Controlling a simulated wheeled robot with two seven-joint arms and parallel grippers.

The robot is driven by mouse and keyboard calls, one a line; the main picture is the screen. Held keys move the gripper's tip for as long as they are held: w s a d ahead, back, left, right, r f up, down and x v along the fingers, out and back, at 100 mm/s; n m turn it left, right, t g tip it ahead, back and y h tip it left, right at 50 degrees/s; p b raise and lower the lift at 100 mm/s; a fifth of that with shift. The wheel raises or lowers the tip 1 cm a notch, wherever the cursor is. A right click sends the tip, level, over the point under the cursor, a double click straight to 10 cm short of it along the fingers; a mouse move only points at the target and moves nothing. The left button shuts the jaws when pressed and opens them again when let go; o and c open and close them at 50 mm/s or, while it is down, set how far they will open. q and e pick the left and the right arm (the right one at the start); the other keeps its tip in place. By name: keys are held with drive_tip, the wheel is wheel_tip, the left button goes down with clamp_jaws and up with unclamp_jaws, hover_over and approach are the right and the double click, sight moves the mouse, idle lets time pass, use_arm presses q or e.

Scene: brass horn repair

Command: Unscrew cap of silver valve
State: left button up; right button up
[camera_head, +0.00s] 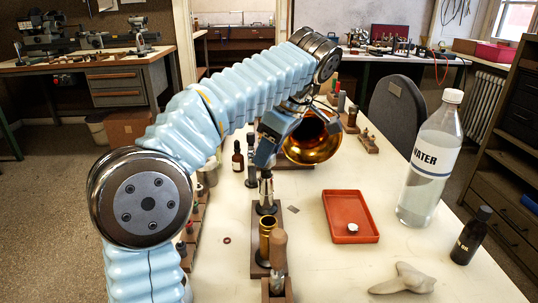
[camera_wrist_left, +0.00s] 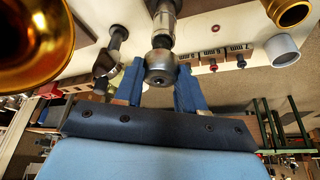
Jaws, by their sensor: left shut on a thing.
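My left gripper (camera_head: 266,166) reaches down over the bench and is shut around the top of the silver valve (camera_head: 266,188). In the left wrist view, the two blue fingers (camera_wrist_left: 160,90) sit on either side of the round silver cap (camera_wrist_left: 159,68). The valve body (camera_wrist_left: 164,22) continues beyond the cap, in line with it. In the head view the cap is mostly hidden by the fingers. The valve stands upright in a dark holder on a wooden strip (camera_head: 289,222). My right gripper is not in view.
The brass horn bell (camera_head: 313,142) is close behind the gripper. A red tray (camera_head: 332,232) holds a small silvery part (camera_head: 352,228). A brass cylinder (camera_head: 266,238) and a wooden-handled tool (camera_head: 279,250) stand in front. A water bottle (camera_head: 430,165) and a dark bottle (camera_head: 470,237) stand right.

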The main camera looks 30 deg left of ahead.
use_arm(q)
drive_tip(key=shift+r, duration=1.55)
